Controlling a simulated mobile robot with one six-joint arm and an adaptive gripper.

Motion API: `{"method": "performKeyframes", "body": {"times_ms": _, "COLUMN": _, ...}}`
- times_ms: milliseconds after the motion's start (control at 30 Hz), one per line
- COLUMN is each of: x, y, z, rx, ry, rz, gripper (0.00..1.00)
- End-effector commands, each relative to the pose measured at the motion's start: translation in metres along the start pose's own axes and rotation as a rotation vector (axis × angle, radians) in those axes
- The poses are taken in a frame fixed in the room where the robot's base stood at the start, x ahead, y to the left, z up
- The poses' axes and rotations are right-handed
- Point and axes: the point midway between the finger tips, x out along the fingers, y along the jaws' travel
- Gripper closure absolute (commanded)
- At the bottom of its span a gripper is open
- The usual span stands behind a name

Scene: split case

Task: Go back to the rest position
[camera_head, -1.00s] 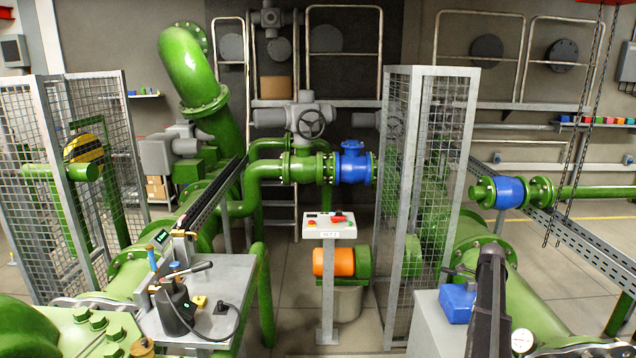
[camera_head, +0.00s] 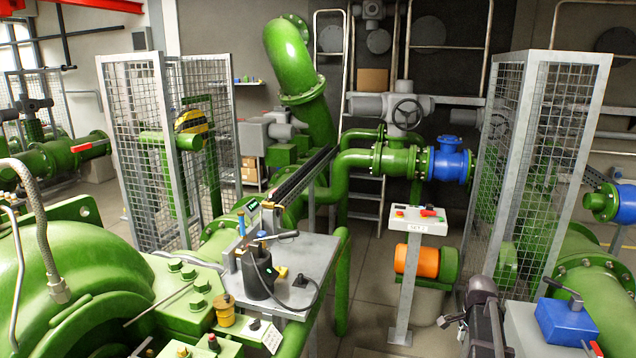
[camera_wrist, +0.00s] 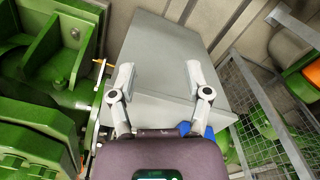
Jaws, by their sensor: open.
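My gripper (camera_wrist: 158,80) shows in the wrist view with its two fingers spread apart and nothing between them. It is over a plain grey box-like surface (camera_wrist: 165,45), and I cannot tell how far above. In the head view, a dark part of my arm (camera_head: 485,318) rises at the bottom edge, right of centre. The fingertips cannot be made out clearly there.
A blue block (camera_head: 567,322) sits on a grey cabinet at lower right. A control stand (camera_head: 418,219) with an orange motor (camera_head: 416,261) behind it is near centre. A metal bench (camera_head: 318,250) holds tools. Mesh cages (camera_head: 535,150) and green pipes surround the floor.

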Motion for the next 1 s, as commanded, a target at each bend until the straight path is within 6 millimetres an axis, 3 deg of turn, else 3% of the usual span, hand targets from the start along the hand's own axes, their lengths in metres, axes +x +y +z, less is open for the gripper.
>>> {"method": "performKeyframes", "body": {"times_ms": 100, "x": 0.014, "y": 0.004, "z": 0.040, "rx": -0.160, "ry": 0.000, "rz": 0.000, "gripper": 0.37}}
{"method": "performKeyframes", "body": {"times_ms": 500, "x": 0.047, "y": 0.021, "z": 0.153, "rx": -0.704, "ry": 0.000, "rz": 0.000, "gripper": 0.37}}
{"method": "performKeyframes", "body": {"times_ms": 800, "x": 0.071, "y": 0.047, "z": 0.229, "rx": -1.110, "ry": 0.000, "rz": 0.000, "gripper": 0.37}}
{"method": "performKeyframes", "body": {"times_ms": 1000, "x": 0.083, "y": 0.064, "z": 0.265, "rx": -1.329, "ry": 0.000, "rz": 0.000, "gripper": 0.37}}
